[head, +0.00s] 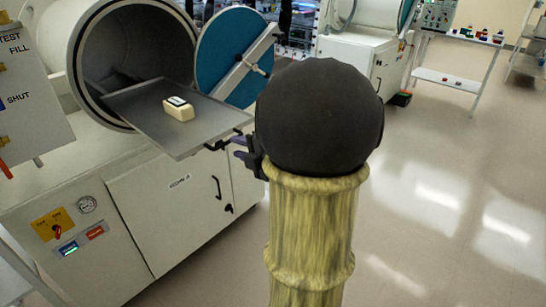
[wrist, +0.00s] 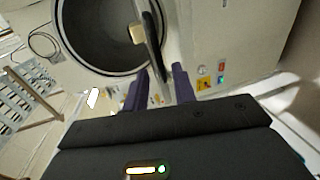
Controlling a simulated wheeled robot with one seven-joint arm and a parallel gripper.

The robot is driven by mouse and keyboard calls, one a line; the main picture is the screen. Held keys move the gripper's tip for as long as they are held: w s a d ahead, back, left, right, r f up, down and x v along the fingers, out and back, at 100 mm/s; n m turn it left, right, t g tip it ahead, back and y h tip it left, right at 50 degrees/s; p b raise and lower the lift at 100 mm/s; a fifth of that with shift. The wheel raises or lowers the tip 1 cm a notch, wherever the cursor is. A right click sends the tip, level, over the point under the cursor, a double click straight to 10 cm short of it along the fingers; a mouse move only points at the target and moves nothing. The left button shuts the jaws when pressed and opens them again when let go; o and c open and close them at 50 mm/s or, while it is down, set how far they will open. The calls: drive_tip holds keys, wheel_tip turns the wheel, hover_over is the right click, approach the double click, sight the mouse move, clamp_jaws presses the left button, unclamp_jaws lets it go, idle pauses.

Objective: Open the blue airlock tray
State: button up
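The airlock tray (head: 150,108) is a flat grey metal plate. It sticks out of the round airlock chamber (head: 85,75), whose round blue door (head: 215,62) stands swung open at its right. A dark handle (head: 214,147) runs along the tray's outer end. A cream block (head: 178,112) with a dark-framed label lies on the tray. My gripper (head: 238,148) is at the right end of the handle, its purple fingers apart. In the wrist view, my gripper (wrist: 160,85) faces the tray (wrist: 152,42), seen nearly edge-on; whether the fingers touch the handle is unclear.
A white cabinet (head: 160,215) with a door pull stands below the chamber. A yellow switch panel (head: 53,223) is at its left. Another white glovebox unit (head: 350,55) and a shelf trolley (head: 450,78) stand behind. The floor at right (head: 450,210) is clear.

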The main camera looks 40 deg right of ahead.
drive_tip(key=v, duration=1.1)
drive_tip(key=shift+s, duration=0.35)
